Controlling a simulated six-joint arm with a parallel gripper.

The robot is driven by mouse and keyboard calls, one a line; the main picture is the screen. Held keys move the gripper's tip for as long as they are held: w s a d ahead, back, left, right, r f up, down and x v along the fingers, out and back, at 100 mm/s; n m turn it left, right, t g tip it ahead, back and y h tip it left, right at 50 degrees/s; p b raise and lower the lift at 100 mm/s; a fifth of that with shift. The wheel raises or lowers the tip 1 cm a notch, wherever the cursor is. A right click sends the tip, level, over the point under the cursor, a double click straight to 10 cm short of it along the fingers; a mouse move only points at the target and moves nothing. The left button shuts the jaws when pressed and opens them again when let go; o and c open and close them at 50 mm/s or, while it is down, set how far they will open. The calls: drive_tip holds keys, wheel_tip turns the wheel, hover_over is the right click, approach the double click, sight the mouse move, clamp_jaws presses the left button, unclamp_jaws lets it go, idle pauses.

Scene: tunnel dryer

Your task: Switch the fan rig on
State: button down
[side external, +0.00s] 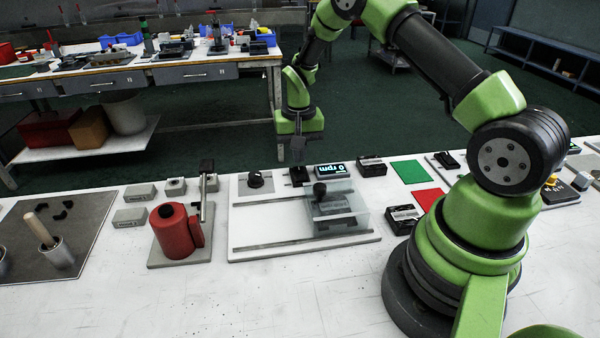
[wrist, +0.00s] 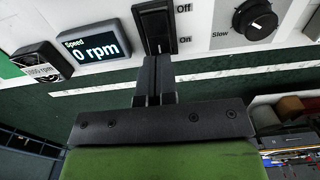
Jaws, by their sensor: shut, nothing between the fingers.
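The fan rig is a white board (side external: 270,222) with a clear cover (side external: 350,222) on its right part. Its black switch (side external: 299,176) sits at the back edge. In the wrist view the switch (wrist: 154,28) has "Off" printed beside its upper end and "On" beside its lower end; which end is pressed I cannot tell. The speed display (side external: 331,170) reads 0 rpm, also in the wrist view (wrist: 92,48). My gripper (side external: 298,155) is shut and empty, pointing down above the switch. In the wrist view its fingertips (wrist: 153,62) appear by the "On" end; contact is unclear.
A black speed knob (side external: 255,179) marked "Slow" is left of the switch. A black box (side external: 371,166) stands right of the display. Green (side external: 409,171) and red (side external: 428,198) squares lie further right. A red cylinder (side external: 173,235) on a grey plate stands left of the rig.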

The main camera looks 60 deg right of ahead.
drive_tip(key=shift+f, duration=1.3)
idle(0.7)
drive_tip(key=shift+r, duration=3.5)
wheel_tip(320, 180, up, 10)
drive_tip(key=n+t, duration=0.1)
drive_tip(key=t, duration=0.1)
hover_over(299, 169)
drive_tip(key=s+a, duration=0.1)
drive_tip(key=a, duration=0.3)
drive_tip(key=s+a+r+n+t, duration=0.1)
drive_tip(key=s+a+r, duration=0.25)
drive_tip(key=r, duration=0.25)
drive_tip(key=s+a+r+n+t+y, duration=0.1)
drive_tip(key=s+a+r+t, duration=0.1)
drive_tip(key=s, duration=0.6)
drive_tip(key=s+a+r+n+t+y, duration=0.1)
drive_tip(key=s+a+r+n+t, duration=0.1)
drive_tip(key=s+a, duration=0.3)
drive_tip(key=s+r, duration=0.1)
drive_tip(key=s, duration=0.2)
drive_tip(key=shift+r, duration=0.3)
